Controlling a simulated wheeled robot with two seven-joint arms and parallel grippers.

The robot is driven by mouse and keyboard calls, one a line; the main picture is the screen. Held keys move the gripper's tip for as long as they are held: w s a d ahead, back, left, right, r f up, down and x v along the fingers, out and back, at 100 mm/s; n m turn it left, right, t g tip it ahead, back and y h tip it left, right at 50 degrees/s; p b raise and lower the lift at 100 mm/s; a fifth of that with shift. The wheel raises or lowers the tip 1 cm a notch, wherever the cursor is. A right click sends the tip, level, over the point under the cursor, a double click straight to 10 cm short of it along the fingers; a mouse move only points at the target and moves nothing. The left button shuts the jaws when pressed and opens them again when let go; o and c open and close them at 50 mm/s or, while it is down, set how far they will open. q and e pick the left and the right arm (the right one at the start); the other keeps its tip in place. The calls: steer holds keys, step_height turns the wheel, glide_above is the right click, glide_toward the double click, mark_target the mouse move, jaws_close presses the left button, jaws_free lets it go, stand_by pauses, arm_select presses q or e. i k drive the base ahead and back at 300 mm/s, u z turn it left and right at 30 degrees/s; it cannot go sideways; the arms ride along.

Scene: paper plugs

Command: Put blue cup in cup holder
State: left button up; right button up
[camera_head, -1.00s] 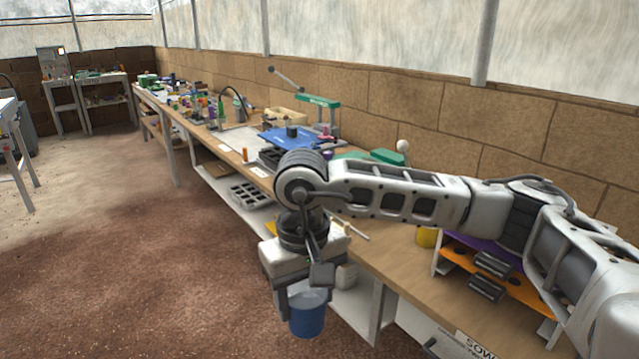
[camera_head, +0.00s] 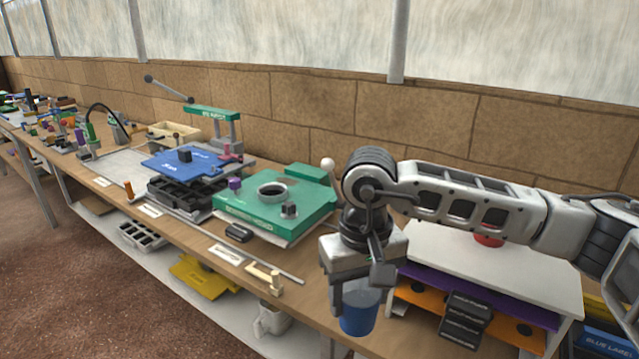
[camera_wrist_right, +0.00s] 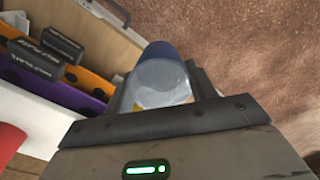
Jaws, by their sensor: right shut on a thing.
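The blue cup (camera_head: 358,318) hangs upright below my right gripper (camera_head: 364,292), in front of the bench's front edge. In the wrist view the blue cup (camera_wrist_right: 160,82) sits between the two dark fingers of the right gripper (camera_wrist_right: 163,100), which are shut on it; its inside looks pale and empty. I cannot tell for sure which thing is the cup holder. A green block (camera_head: 265,214) with a round metal ring stands on the bench, left of the gripper. An orange board (camera_head: 500,327) with dark holes is right of the cup. My left gripper is not in view.
A white-topped stand (camera_head: 530,268) with a red thing on it is at the right. A blue press (camera_head: 185,163) stands farther along the bench. Dark labelled blocks (camera_head: 466,318) sit by the orange board. A white jug (camera_head: 272,322) is on the lower shelf.

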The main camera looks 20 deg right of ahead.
mark_target(273, 197)
steer(key=u, duration=0.1)
steer(key=i, duration=1.3)
steer(key=u, duration=0.6)
